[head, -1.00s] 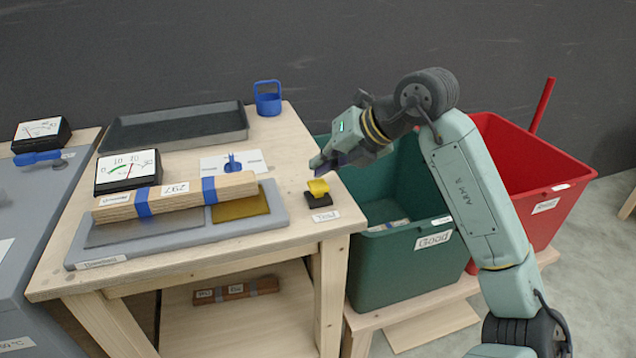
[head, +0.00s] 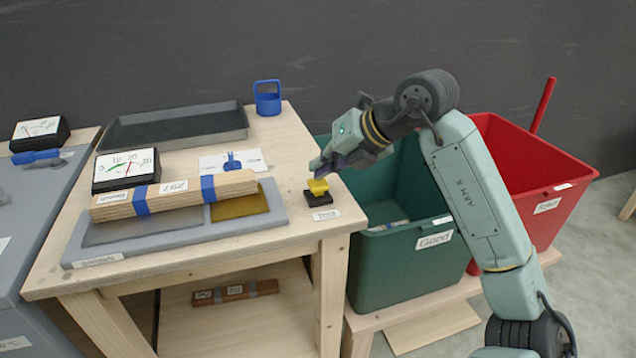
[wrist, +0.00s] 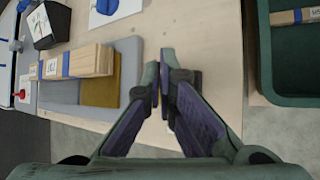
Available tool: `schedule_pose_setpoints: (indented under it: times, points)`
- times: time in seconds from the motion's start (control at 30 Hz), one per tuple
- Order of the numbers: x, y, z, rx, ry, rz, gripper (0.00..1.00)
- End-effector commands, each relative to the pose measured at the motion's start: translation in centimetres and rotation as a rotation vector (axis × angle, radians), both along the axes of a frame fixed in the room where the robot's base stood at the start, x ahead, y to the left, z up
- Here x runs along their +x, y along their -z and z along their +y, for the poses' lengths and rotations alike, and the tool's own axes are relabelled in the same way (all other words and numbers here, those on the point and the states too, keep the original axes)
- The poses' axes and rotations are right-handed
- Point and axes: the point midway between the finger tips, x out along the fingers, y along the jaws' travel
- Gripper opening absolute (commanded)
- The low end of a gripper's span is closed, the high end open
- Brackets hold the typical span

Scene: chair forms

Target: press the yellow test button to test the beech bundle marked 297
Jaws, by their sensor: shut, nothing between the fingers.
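The yellow test button (head: 318,187) sits on a black base near the bench's right front corner. My gripper (head: 322,166) is shut and empty, its tips just above and behind the button in the head view; I cannot tell whether they touch it. In the wrist view the closed fingers (wrist: 160,85) hide the button. The beech bundle marked 297 (head: 174,195), bound with blue bands, lies across the dark and brass plates of the grey tester (head: 180,240). The tester's dial meter (head: 126,170) stands behind the bundle.
A green bin (head: 400,265) and a red bin (head: 545,190) stand right of the bench. A dark tray (head: 175,128), a blue holder (head: 268,98) and a white card with a blue part (head: 233,161) are at the back. Another bundle (head: 235,292) lies on the lower shelf.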

Motion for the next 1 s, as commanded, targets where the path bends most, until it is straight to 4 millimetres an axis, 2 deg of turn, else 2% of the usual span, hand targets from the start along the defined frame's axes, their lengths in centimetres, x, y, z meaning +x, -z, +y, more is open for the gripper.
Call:
schedule_pose_setpoints:
  times: [1.0]
  points:
    - [0.0, 1.0, 0.0, 0.000, -0.001, 0.001, 0.00]
